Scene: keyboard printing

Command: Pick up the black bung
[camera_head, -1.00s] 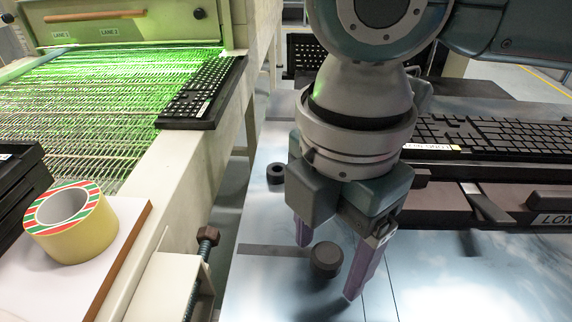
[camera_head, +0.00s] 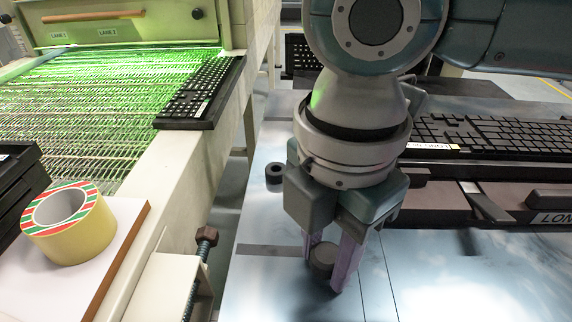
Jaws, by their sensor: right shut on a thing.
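The black bung (camera_head: 322,257) is a short dark cylinder low in the middle of the head view, at the light table top. My right gripper (camera_head: 327,268) comes down from above with its purple fingers shut on the bung, one finger on each side. I cannot tell whether the bung touches the table. My left gripper is not in view.
A black ring (camera_head: 275,173) lies on the table behind the gripper. Keyboards (camera_head: 490,133) and dark fixtures stand at the right. A green-lit conveyor (camera_head: 90,110) carries a keyboard (camera_head: 203,92) at its edge. A yellow tape roll (camera_head: 72,228) and a clamp (camera_head: 203,245) are at left.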

